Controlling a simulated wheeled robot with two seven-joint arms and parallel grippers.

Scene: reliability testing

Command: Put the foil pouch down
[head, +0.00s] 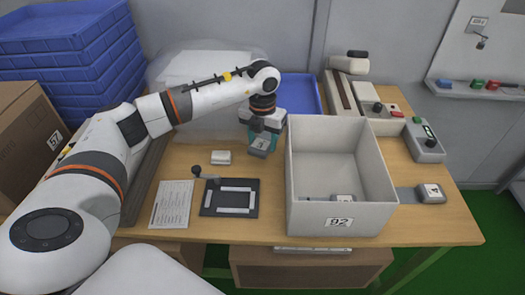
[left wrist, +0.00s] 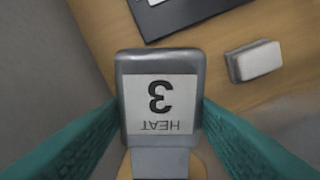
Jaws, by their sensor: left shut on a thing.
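My left gripper (head: 262,131) points down behind the black-framed plate, left of the grey box. Its teal fingers, which also show in the left wrist view (left wrist: 160,125), are shut on the foil pouch (head: 262,146). The pouch is grey with a white label; in the left wrist view (left wrist: 124,80) the label reads "HEAT 3", upside down. A narrower grey part runs from it toward the bottom edge of that view. I cannot tell for certain whether the pouch touches the table (head: 180,158). My right gripper is not in view.
A deep grey box (head: 341,222) marked 92 holds small grey labelled pieces (head: 342,198). A white block (head: 221,157), a paper sheet (head: 171,205) and a black plate (head: 215,212) lie left of it. A grey piece labelled 4 (head: 431,194) and a bench device (head: 348,100) are to the right.

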